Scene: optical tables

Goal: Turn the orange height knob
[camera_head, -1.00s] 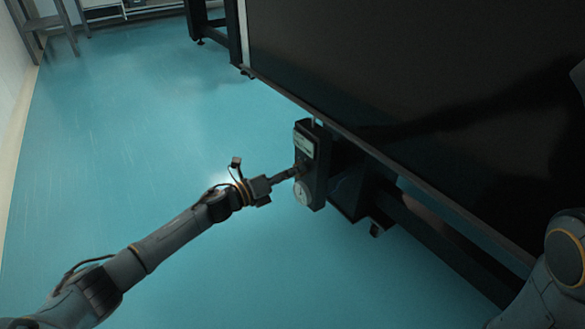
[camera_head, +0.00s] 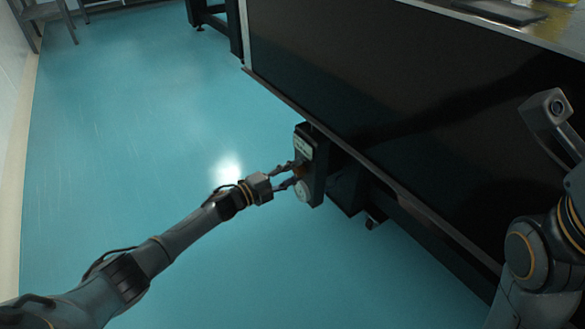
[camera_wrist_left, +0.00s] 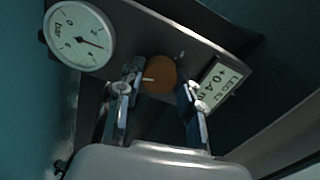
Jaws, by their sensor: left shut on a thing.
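The orange height knob (camera_wrist_left: 160,75) is a round disc on a dark control box, between a dial gauge (camera_wrist_left: 82,36) and a small label or display reading about "+0.4" (camera_wrist_left: 219,85). My left gripper (camera_wrist_left: 160,84) has one finger on each side of the knob and is shut on it. In the head view the left gripper (camera_head: 294,176) reaches the face of the control box (camera_head: 316,160) under the table edge, and its fingers mostly hide the knob.
The control box hangs below the large black-sided optical table (camera_head: 380,110). A dark beam and support lie behind it. A flat dark object (camera_head: 500,10) lies on the tabletop. The blue floor (camera_head: 130,130) to the left is clear.

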